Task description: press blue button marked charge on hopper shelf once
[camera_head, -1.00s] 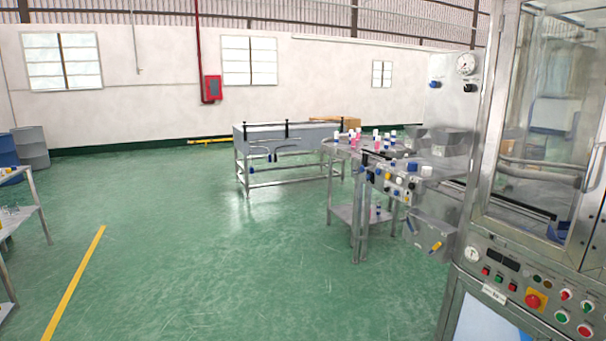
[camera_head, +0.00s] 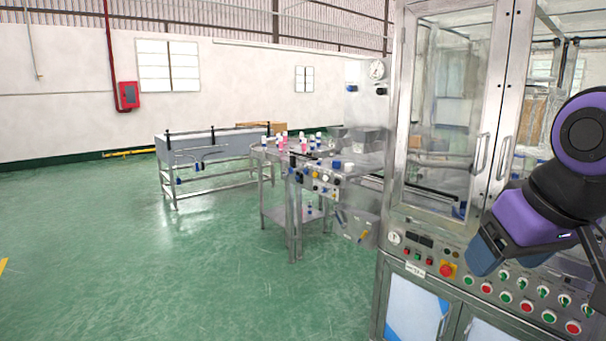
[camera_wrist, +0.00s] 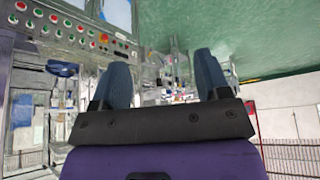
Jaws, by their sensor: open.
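A small steel shelf unit (camera_head: 274,217) stands left of the large machine in the head view. Its front panel (camera_head: 323,187) carries several small buttons and knobs, some blue; their labels are too small to read, so I cannot tell which is marked charge. My gripper (camera_head: 488,262) is at the right, in front of the machine's control panel and well apart from the shelf. In the wrist view my gripper (camera_wrist: 161,75) shows two separated dark blue fingers with nothing between them.
The glass-doored machine (camera_head: 445,110) fills the right, with red and green buttons (camera_head: 507,297) along its panel. Bottles with pink and white parts (camera_head: 284,142) stand on the shelf top. A grey bench (camera_head: 195,145) stands behind. Green floor (camera_head: 150,270) is open at left.

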